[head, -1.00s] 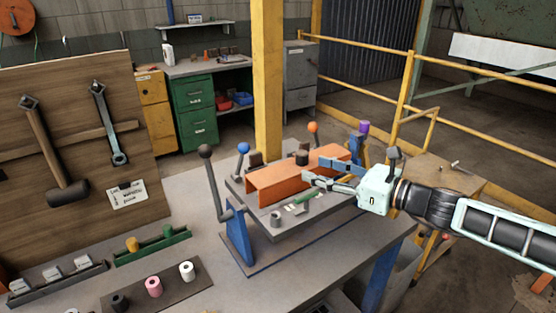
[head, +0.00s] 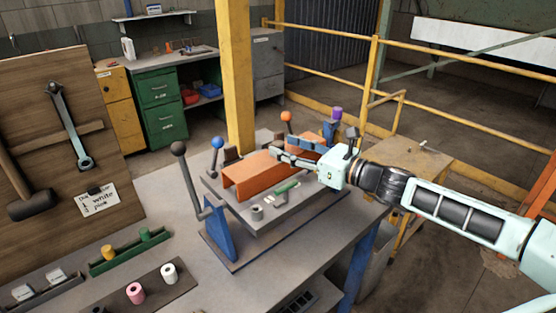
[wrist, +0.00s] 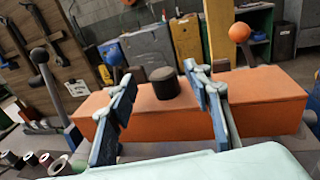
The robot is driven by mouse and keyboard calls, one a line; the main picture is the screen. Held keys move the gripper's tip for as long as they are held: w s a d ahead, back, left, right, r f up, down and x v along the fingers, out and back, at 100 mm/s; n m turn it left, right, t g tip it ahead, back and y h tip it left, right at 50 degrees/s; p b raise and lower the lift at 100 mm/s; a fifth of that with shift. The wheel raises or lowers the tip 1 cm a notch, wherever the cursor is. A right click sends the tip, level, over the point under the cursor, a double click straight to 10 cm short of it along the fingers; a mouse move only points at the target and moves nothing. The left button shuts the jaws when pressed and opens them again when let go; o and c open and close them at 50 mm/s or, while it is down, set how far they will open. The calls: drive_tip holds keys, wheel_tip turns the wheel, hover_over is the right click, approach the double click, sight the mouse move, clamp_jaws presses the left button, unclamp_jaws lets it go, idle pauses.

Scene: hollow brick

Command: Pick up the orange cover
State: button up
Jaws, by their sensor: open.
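The orange cover (head: 252,178) is a long channel-shaped piece lying on the grey plate of the blue-framed fixture. In the wrist view the cover (wrist: 265,98) spans most of the width, with a dark round knob (wrist: 162,88) on its top. My gripper (head: 284,148) is open over the cover, from its right side in the head view. In the wrist view the knob stands between the two blue-padded fingers, with a gap on each side. The knob is hard to make out in the head view, near the fingers.
A black-knobbed lever (head: 186,180) and a blue-knobbed lever (head: 216,150) stand left of the cover. An orange-knobbed lever (head: 287,122) and a purple-topped post (head: 336,118) stand behind it. Coloured spools (head: 136,292) lie at the front left of the bench.

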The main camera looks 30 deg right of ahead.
drive_tip(key=shift+x, duration=1.8)
drive_tip(key=shift+d+f, duration=0.1)
drive_tip(key=shift+d, duration=0.05)
drive_tip(key=shift+c, duration=0.4)
clamp_jaws()
